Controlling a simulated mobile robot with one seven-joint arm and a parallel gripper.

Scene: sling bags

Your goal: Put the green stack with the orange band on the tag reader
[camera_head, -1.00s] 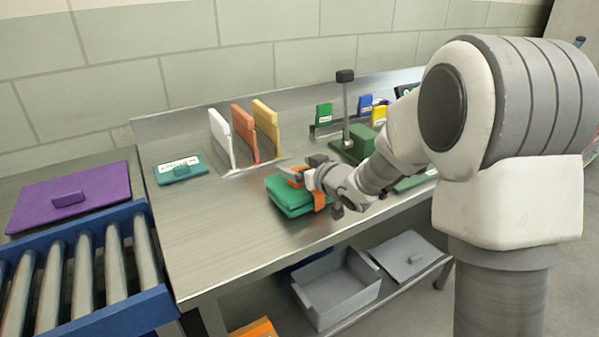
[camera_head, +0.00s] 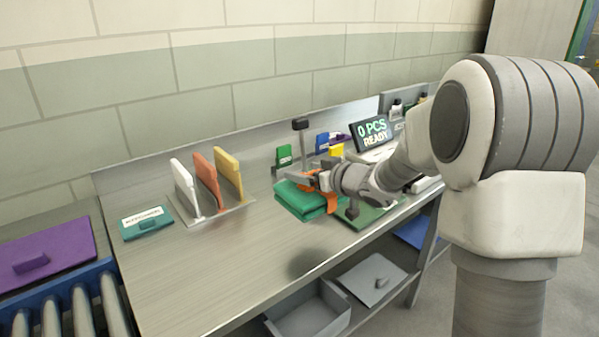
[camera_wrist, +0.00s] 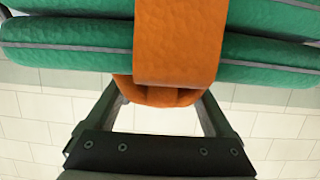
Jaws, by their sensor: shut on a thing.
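The green stack (camera_head: 303,200) with its orange band (camera_head: 331,202) is in my gripper (camera_head: 312,181), clear of the steel bench with a dark shadow below it. In the wrist view the stack (camera_wrist: 70,38) spans the top, and the jaws (camera_wrist: 160,100) are shut on the orange band (camera_wrist: 180,40). A device with a lit display (camera_head: 371,131) reading "0 PCS READY" stands farther right at the back, seemingly the tag reader. Its pale base (camera_head: 378,154) is partly hidden by my arm.
A rack with white, orange and yellow dividers (camera_head: 228,172) and a teal tagged pouch (camera_head: 145,222) are at left. A purple case (camera_head: 45,255) sits by the rollers. The front left bench is clear.

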